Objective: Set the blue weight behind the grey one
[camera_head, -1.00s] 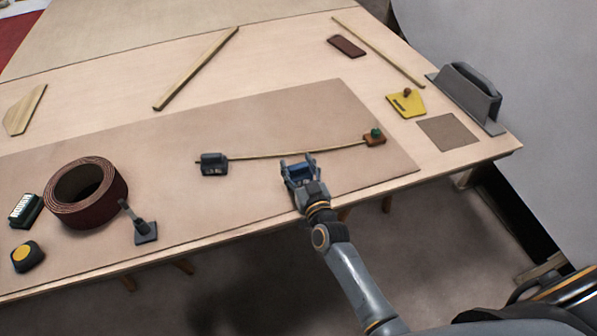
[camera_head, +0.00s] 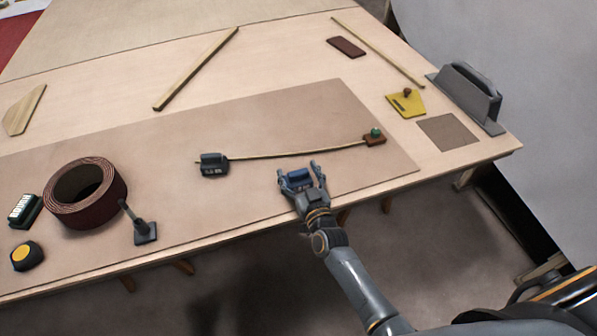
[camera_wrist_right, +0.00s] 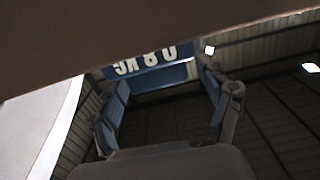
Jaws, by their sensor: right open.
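The grey weight (camera_head: 214,168), dark with a handle on top, stands at the left end of a thin wooden batten (camera_head: 285,155) on the brown mat. The blue weight (camera_head: 299,177) is on the near side of the batten, right of the grey one. My right gripper (camera_head: 298,170) is open around the blue weight, with one finger on each side. In the right wrist view the blue weight (camera_wrist_right: 160,74) shows pale lettering between the spread fingers. Whether a finger touches it, I cannot tell. My left gripper is not in view.
The batten's right end meets a reddish-brown block (camera_head: 376,141) with a green knob. The mat (camera_head: 230,205) is clear between the grey weight and the front edge.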

